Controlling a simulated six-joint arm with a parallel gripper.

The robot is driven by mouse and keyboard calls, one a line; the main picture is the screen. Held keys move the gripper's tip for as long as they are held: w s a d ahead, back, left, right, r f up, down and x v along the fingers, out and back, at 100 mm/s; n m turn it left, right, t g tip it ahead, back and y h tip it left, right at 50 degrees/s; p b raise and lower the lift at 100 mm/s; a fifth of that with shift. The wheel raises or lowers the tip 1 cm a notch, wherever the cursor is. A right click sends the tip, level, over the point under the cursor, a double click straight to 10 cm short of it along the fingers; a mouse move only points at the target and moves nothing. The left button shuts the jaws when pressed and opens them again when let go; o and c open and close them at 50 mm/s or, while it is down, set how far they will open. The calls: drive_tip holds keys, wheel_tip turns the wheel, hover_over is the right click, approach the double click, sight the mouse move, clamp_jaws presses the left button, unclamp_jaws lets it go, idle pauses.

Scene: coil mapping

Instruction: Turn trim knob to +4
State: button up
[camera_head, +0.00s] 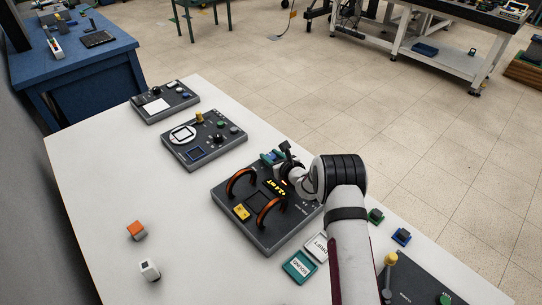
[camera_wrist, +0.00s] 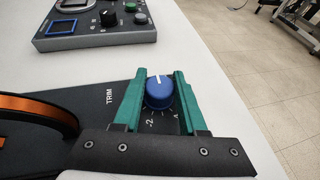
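The blue trim knob (camera_wrist: 159,92) with a white pointer line shows in the wrist view, beside the label TRIM on the dark coil panel (camera_wrist: 75,98). Its pointer is toward the top of the picture. Scale marks below it include a 2 and a 4, partly hidden by my gripper. My gripper (camera_wrist: 160,76) has green fingers on both sides of the knob, which fills the gap between them; it looks shut on it.
Two other control panels (camera_head: 205,150) stand farther back on the white table (camera_head: 105,178). The table's left side is mostly clear.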

sight(275, 159)
clamp_jaws()
drive_tip(key=shift+m+t+h, duration=0.7)
drive_tip(key=shift+m+h, duration=0.5)
drive_tip(key=shift+h, duration=0.1)
drive_tip(key=o, duration=0.7)
unclamp_jaws()
drive_tip(key=v, duration=0.2)
drive_tip(key=r+v, duration=0.1)
drive_tip(key=v, duration=0.2)
drive_tip(key=shift+r, duration=0.15)
wheel_tip(275, 159, up, 6)
drive_tip(key=shift+f, duration=0.1)
